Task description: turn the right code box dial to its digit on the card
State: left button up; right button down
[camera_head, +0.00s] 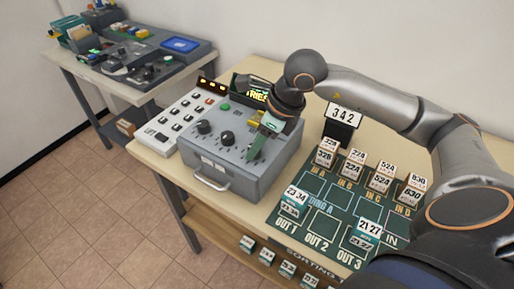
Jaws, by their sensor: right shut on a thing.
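The grey code box (222,180) stands on the wooden table with a handle on its front. Its left dial (204,126) and middle dial (227,137) are black knobs on the top panel. My right gripper (252,155) reaches down from the right arm over the right side of the panel, with green fingers shut at the right dial's place. The right dial is hidden by the fingers, so its setting cannot be read. The card (343,115) behind the box reads 3 4 2 on a dark stand. My left gripper is not in view.
A white button panel (172,122) stands left of the box. A green sorting mat (322,226) with several numbered blocks lies to the right. A small lit screen (252,91) is behind the box. Another table with devices (140,60) stands at the back left.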

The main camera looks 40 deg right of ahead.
jog(key=shift+m+h+b, duration=0.4)
jog(key=shift+m+b, duration=0.15)
jog(key=shift+m, duration=0.65)
jog(key=shift+c, duration=2.3)
grip_release()
jog(key=shift+r, duration=0.1)
jog(key=v, duration=1.2)
jog(key=shift+s+p, duration=0.35)
jog(key=shift+a, duration=0.15)
